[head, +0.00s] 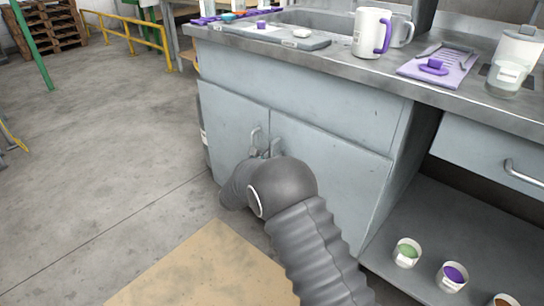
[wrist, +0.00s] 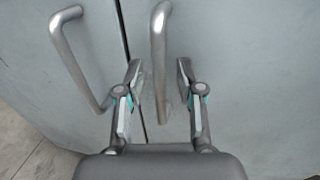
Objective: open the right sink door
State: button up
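The right sink door (head: 335,175) is a grey-blue cabinet panel under the sink, and it looks shut. It fills the right side of the wrist view (wrist: 260,70). Its metal bar handle (wrist: 159,50) stands upright near the seam between the doors. My gripper (wrist: 158,80) is open, with one finger on each side of this handle. The handle's lower part lies between the fingers, with visible gaps. In the head view my arm hides most of the gripper, and the handle's top (head: 276,146) shows above it.
The left sink door (head: 228,115) is shut, and its handle (wrist: 75,60) is close to my left finger. A counter (head: 330,62) with mugs and trays is above. Small cups (head: 407,252) stand on the lower shelf at right. Open floor lies left.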

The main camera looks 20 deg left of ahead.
jog(key=shift+w, duration=0.15)
jog(key=shift+c, duration=0.2)
grip_shut()
